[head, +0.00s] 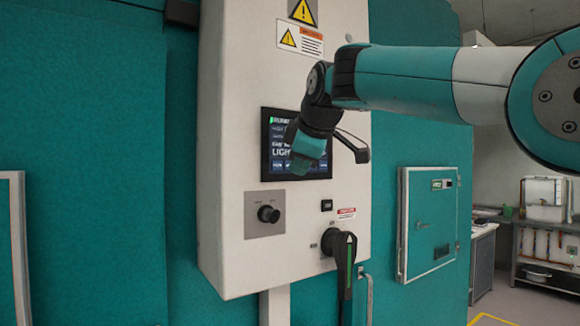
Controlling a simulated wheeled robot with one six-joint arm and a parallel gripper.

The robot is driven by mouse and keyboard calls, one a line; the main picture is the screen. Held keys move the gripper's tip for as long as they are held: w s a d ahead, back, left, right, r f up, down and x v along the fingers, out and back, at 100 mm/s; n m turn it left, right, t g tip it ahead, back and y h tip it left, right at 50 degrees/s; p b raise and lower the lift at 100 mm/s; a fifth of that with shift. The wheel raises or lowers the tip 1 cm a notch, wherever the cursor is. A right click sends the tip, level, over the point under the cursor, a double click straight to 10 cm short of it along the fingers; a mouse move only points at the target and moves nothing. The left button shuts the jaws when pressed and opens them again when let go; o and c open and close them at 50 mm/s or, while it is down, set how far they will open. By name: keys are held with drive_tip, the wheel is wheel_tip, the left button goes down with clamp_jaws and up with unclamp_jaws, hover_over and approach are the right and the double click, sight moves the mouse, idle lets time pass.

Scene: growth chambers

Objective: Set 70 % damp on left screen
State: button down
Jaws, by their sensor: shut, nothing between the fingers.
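The screen (283,124) is a small dark panel on the front of a pale control cabinet (236,80). It shows a green mark at its top left, lines of white text including "LIGH", and a row of buttons along its bottom edge. My gripper (304,163) is shut and empty, in front of the screen's lower right part. It hides much of the text and some buttons. I cannot tell whether its tip touches the glass. No damp value is readable.
Below the screen are a black knob (268,214) on a grey plate, a small black switch (327,205) and a large black handle (345,262) that sticks out. A teal wall door (431,222) is to the right. Benches with containers (545,195) stand at the far right.

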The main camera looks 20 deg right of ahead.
drive_tip(key=shift+s+d, duration=0.2)
drive_tip(key=shift+s, duration=0.4)
drive_tip(key=shift+s+d+b, duration=0.25)
drive_tip(key=shift+s+b, duration=0.2)
drive_tip(key=shift+s, duration=0.35)
drive_tip(key=shift+s+d+b, duration=0.25)
drive_tip(key=shift+s+b, duration=0.25)
drive_tip(key=shift+s, duration=0.3)
drive_tip(key=shift+s+d+b, duration=0.25)
drive_tip(key=shift+s+b, duration=0.2)
drive_tip(key=shift+s, duration=0.35)
drive_tip(key=shift+f, duration=0.1)
idle(1.3)
